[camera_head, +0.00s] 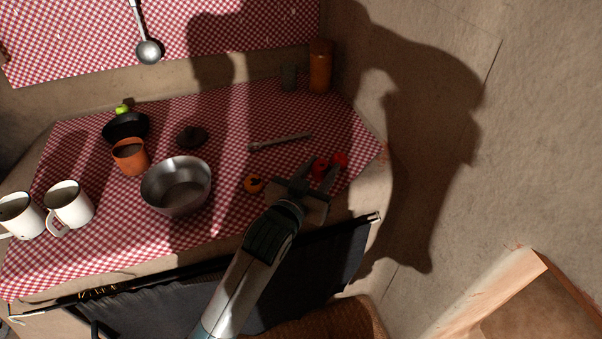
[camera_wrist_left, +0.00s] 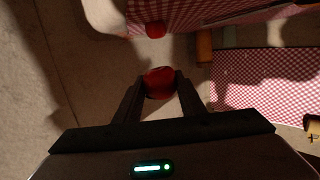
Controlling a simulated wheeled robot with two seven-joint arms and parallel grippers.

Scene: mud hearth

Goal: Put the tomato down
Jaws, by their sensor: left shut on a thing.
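My left gripper (camera_head: 315,169) is over the right end of the checked counter. Its fingers are closed on a red tomato (camera_head: 319,170), which also shows between the two fingertips in the left wrist view (camera_wrist_left: 160,83). Whether the held tomato touches the cloth is hard to tell. A second red tomato (camera_head: 340,158) lies just beyond the fingertips on the cloth; it also shows in the left wrist view (camera_wrist_left: 156,30). My right gripper is in neither view.
A small orange round thing (camera_head: 253,184) lies left of the gripper, beside a metal bowl (camera_head: 176,186). A rod-like utensil (camera_head: 280,141) lies behind. An orange jar (camera_head: 319,66) stands at the back. White mugs (camera_head: 68,204) and an orange cup (camera_head: 130,157) stand left. A wall bounds the right.

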